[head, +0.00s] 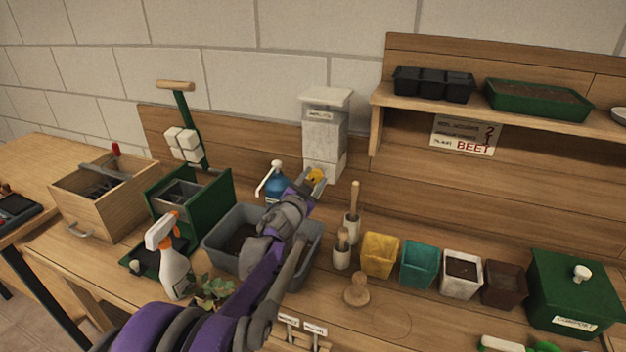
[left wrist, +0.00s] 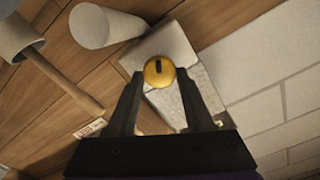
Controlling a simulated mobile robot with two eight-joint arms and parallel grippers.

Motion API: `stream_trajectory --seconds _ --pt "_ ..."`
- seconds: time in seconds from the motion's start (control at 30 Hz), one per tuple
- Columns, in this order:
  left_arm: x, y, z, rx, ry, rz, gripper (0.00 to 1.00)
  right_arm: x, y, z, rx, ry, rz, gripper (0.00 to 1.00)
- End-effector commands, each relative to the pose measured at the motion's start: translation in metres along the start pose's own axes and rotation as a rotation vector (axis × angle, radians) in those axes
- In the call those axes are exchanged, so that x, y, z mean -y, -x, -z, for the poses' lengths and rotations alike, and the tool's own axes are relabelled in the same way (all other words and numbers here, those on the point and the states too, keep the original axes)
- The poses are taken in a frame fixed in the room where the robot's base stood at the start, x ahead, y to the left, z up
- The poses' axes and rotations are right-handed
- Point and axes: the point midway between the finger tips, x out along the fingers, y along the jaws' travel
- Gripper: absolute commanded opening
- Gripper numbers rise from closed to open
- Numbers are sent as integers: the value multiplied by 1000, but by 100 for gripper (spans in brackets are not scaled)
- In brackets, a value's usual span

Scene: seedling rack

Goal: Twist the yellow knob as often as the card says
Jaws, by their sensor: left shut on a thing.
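The yellow knob (head: 315,175) sits on the front of a white-topped dispenser (head: 324,132) against the back wall. In the left wrist view the knob (left wrist: 158,72) shows as a round yellow face with a dark upright slot. My left gripper (head: 310,182) is shut on the knob, with one finger on each side of it in the left wrist view (left wrist: 158,80). The card (head: 465,135) hangs under the shelf; it reads "BEET" with a large figure that looks like 2, and its smaller print is too blurred to read. My right gripper is not in view.
A grey tub (head: 222,228) stands below my left arm, with a blue pump bottle (head: 275,183) behind it. A spray bottle (head: 172,262) and a seedling are at the left. Several pots, including a yellow one (head: 380,255), and a green compost box (head: 570,290) stand at right.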

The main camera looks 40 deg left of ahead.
Motion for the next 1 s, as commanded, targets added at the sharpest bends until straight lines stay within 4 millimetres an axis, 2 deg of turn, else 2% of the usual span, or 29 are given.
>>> stream_trajectory --seconds 0.7,1.0 --pt "-3 0 -1 0 -676 0 0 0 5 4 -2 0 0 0" --pt "-4 0 -1 0 -907 0 0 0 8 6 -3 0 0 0"
